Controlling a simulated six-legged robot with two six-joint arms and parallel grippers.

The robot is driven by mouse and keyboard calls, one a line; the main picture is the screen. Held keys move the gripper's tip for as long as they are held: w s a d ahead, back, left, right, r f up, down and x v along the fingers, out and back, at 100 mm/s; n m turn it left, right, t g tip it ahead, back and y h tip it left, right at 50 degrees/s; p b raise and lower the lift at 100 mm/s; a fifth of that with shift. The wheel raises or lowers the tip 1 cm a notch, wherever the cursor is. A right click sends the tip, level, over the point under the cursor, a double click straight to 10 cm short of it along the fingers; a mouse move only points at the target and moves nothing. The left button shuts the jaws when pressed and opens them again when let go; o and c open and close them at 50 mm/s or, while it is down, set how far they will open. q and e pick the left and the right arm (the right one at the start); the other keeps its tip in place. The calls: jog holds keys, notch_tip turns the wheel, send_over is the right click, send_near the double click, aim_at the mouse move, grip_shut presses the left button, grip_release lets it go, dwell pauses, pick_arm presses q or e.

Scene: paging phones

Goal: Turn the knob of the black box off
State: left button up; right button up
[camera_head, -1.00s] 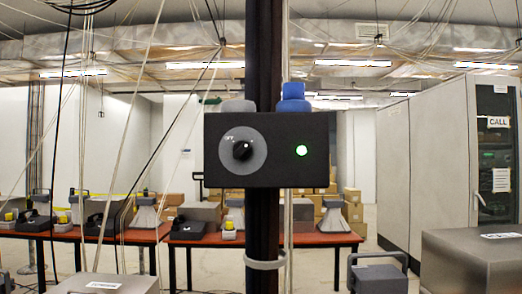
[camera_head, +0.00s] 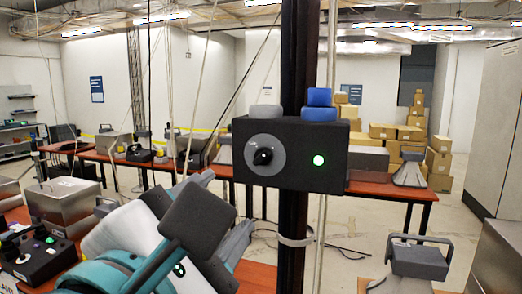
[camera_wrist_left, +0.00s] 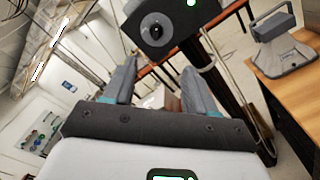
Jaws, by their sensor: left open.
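The black box (camera_head: 330,165) is fixed to a dark upright post in the head view. Its front has a black knob (camera_head: 263,156) on a grey round dial and a lit green light (camera_head: 319,160) to the right. Which way the knob points is too small to tell. The box, also in the left wrist view (camera_wrist_left: 168,37), is at the top, with the knob (camera_wrist_left: 156,27) beyond the fingers. My left gripper (camera_wrist_left: 158,72) is open and empty, its fingers short of the knob. In the head view my left gripper (camera_head: 222,207) is below and left of the box. My right gripper is not in view.
The post (camera_head: 294,230) carries a blue and a grey part on the box's top. Cables hang left of it. Red-brown tables (camera_head: 380,189) with devices stand behind. A metal case (camera_head: 62,203) and another black box with a green light (camera_head: 38,256) are at left.

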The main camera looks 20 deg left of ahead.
pick_arm(q)
jog(key=a+r, duration=0.1)
jog(key=p, duration=0.3)
send_near(260, 159)
jog(key=shift+n+h, duration=0.3)
jog(key=shift+n, duration=0.1)
jog(key=w, duration=0.6)
jog(key=shift+w+a, duration=0.1)
jog(key=shift+w, duration=0.3)
jog(key=shift+w+r, duration=0.15)
jog(key=shift+w, duration=0.5)
jog(key=shift+w+a, duration=0.1)
jog(key=shift+w, duration=0.4)
jog(key=shift+s, duration=0.2)
jog(key=c, duration=0.3)
grip_shut()
